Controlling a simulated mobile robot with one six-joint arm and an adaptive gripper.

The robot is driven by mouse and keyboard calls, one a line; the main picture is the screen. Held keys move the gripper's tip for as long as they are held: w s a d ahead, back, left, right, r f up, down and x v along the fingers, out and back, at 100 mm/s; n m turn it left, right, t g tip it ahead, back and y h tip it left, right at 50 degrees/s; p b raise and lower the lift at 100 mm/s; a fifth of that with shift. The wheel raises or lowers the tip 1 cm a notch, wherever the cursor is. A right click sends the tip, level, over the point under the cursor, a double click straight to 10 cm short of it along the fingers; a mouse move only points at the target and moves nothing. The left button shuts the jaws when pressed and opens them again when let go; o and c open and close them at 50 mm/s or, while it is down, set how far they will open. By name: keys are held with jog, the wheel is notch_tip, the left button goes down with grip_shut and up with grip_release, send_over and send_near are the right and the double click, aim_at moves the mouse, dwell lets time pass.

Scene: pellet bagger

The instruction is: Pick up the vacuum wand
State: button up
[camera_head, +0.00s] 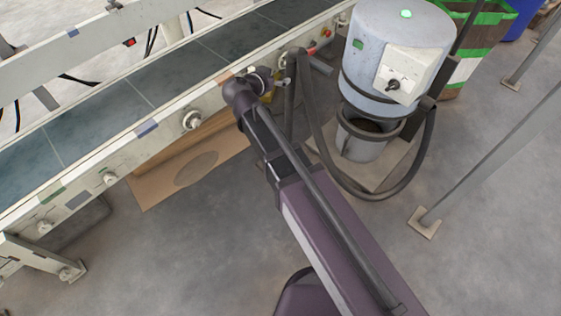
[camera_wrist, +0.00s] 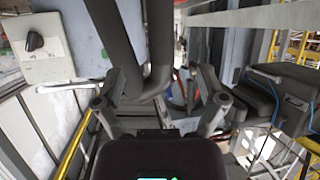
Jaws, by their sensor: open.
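The vacuum wand appears to be the dark straight tube (camera_head: 289,108) hanging beside the conveyor in the head view, joined at its top to a dark hose (camera_head: 318,130). The hose loops down and around to the grey vacuum (camera_head: 398,50). My gripper (camera_head: 270,82) is at the conveyor's near edge, just left of the tube. In the wrist view my gripper (camera_wrist: 160,82) is open. A dark tube (camera_wrist: 160,35) and a curved tube (camera_wrist: 108,35) join in a U near its fingers. I cannot tell whether they touch. The wand's lower end is hidden behind my arm.
The conveyor (camera_head: 130,85) crosses the upper left, with knobs along its edge. A cardboard piece (camera_head: 160,185) lies below it. A grey post (camera_head: 490,165) with a floor plate stands at right. A green and brown bin (camera_head: 475,45) is behind the vacuum.

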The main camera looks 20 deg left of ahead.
aim_at(288, 71)
jog(key=shift+b+x, duration=0.6)
jog(key=shift+x, duration=1.6)
jog(key=shift+b+x, duration=0.85)
jog(key=shift+x, duration=1.75)
jog(key=shift+r, duration=0.1)
grip_shut()
